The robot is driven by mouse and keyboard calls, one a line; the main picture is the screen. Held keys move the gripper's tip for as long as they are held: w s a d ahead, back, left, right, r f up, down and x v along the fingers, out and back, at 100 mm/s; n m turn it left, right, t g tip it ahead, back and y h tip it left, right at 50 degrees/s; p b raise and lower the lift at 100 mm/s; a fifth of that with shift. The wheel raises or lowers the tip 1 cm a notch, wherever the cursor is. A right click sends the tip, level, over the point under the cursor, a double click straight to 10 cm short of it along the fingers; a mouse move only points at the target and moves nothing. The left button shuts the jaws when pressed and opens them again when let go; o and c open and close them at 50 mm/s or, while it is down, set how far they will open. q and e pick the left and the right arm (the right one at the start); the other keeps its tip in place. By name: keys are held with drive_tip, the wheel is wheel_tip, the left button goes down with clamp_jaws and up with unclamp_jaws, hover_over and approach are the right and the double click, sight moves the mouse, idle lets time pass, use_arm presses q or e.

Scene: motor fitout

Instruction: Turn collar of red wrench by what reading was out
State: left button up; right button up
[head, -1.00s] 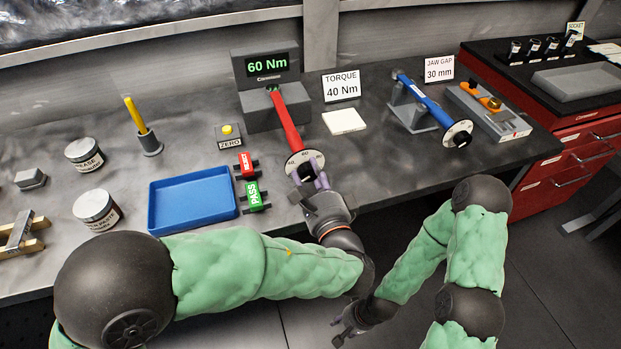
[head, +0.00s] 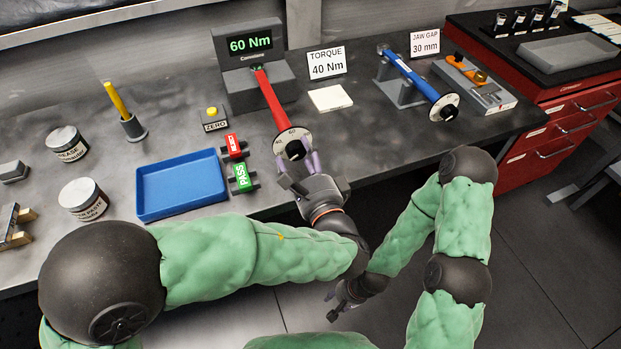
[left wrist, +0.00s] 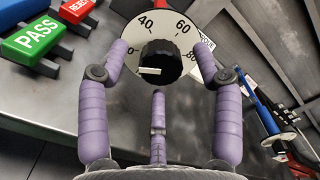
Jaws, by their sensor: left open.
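The red wrench (head: 270,104) lies with its far end in the tester, whose display (head: 250,44) reads 60 Nm. A sign (head: 326,63) reads TORQUE 40 Nm. The wrench's near end has a white dial (head: 281,140) and a black collar knob. The left wrist view shows the dial (left wrist: 201,58) with 40, 60 and 80 marks, and the knob (left wrist: 160,62) with a pale pointer line at its lower left. My left gripper (head: 297,165) is open, its purple fingers around the knob's sides and apart from it. My right gripper (head: 340,298) hangs low off the bench; its fingers are unclear.
A blue tray (head: 140,200), a red REJECT block (head: 233,146) and a green PASS block (head: 242,178) stand left of my left gripper. A blue wrench (head: 415,78) lies on a stand to the right. A ZERO button (head: 213,113) is beside the tester.

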use_arm(q)
drive_tip(key=v, duration=1)
drive_tip(key=shift+s, duration=0.2)
drive_tip(key=shift+d, duration=0.1)
